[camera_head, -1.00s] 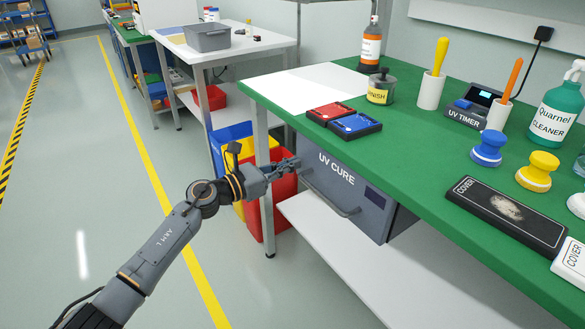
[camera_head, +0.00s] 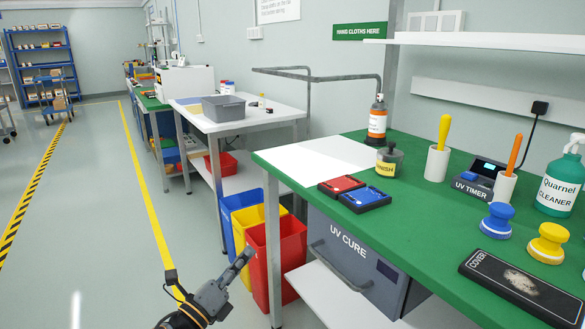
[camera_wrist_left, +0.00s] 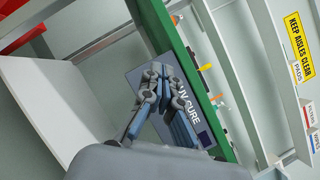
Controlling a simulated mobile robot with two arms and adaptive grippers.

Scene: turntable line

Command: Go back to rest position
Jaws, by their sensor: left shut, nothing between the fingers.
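My left gripper (camera_head: 241,262) is low in the head view, in front of the red bin and left of the UV CURE box. Its fingers are together with nothing between them, and they also show shut in the left wrist view (camera_wrist_left: 162,75). The grey UV CURE box (camera_head: 345,248) hangs under the green bench, with a bar handle on its front. In the head view the gripper is apart from this handle. In the left wrist view the fingers cover part of the box (camera_wrist_left: 190,103). My right gripper is in neither view.
The green bench (camera_head: 420,222) holds red (camera_head: 341,185) and blue (camera_head: 364,198) pads, a FINISH pot (camera_head: 386,169), stamps and bottles. Blue, yellow and red (camera_head: 290,250) bins stand under its left end. A white lower shelf (camera_head: 325,300) lies below the box. Open floor is at left.

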